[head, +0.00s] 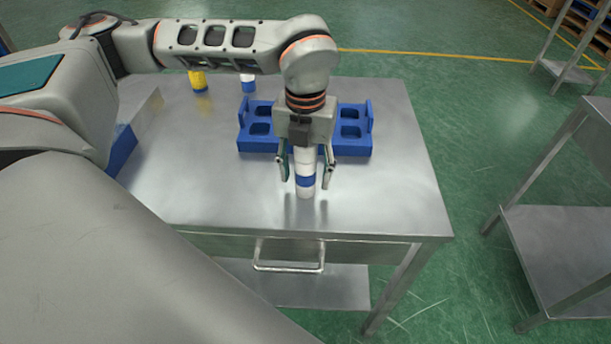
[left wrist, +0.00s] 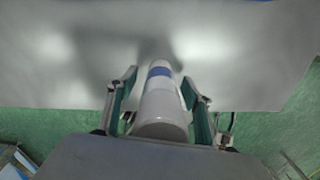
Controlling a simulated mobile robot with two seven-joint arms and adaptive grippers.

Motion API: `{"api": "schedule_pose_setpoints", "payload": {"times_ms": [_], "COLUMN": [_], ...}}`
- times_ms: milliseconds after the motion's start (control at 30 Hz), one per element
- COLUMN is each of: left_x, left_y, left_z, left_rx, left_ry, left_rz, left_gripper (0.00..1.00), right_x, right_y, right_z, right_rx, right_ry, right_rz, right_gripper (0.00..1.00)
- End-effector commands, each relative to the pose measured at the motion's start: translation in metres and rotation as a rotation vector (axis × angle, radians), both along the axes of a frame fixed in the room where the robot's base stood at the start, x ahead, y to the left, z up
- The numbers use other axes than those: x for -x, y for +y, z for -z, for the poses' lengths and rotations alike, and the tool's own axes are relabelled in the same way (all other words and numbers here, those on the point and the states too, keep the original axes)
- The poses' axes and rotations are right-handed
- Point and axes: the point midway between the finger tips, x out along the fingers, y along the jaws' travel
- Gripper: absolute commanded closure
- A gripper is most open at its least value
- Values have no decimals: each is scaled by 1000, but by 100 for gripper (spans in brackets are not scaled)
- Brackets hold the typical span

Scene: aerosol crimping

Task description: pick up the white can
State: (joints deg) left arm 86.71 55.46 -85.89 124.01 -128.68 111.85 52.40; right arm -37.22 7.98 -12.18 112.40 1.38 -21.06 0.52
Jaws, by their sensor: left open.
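The white can (head: 305,190) with a blue band stands upright on the metal table (head: 400,200), near the table's front edge. My left gripper (head: 306,178) is above it, pointing down, with its fingers spread on either side of the can. The left wrist view shows the white can (left wrist: 161,105) between the two open fingers (left wrist: 161,110), with a gap on at least the left side. Contact on the right side is hard to tell. My right gripper is in neither view.
A blue holder (head: 352,145) with square openings stands behind the can. A yellow can (head: 198,80) and another white can with a blue band (head: 248,83) stand farther back. A metal shelf (head: 560,240) is at the right. The table's right side is clear.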

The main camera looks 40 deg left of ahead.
Motion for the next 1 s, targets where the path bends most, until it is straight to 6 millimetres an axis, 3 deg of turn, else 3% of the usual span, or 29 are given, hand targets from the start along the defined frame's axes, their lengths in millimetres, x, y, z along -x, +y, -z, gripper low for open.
{"api": "schedule_pose_setpoints", "payload": {"times_ms": [267,433,767,1000], "left_x": [0,0,-1,-1], "left_y": [0,0,0,0], "left_z": [3,3,2,-14], "left_rx": [1,1,0,0], "left_ry": [-1,-1,-2,-4], "left_rz": [0,0,0,0], "left_gripper": [50,94,95,95], "right_x": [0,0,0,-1], "right_y": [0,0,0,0], "right_z": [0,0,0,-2], "right_rx": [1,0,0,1], "right_ry": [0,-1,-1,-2], "right_rz": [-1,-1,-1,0], "right_gripper": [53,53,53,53]}}
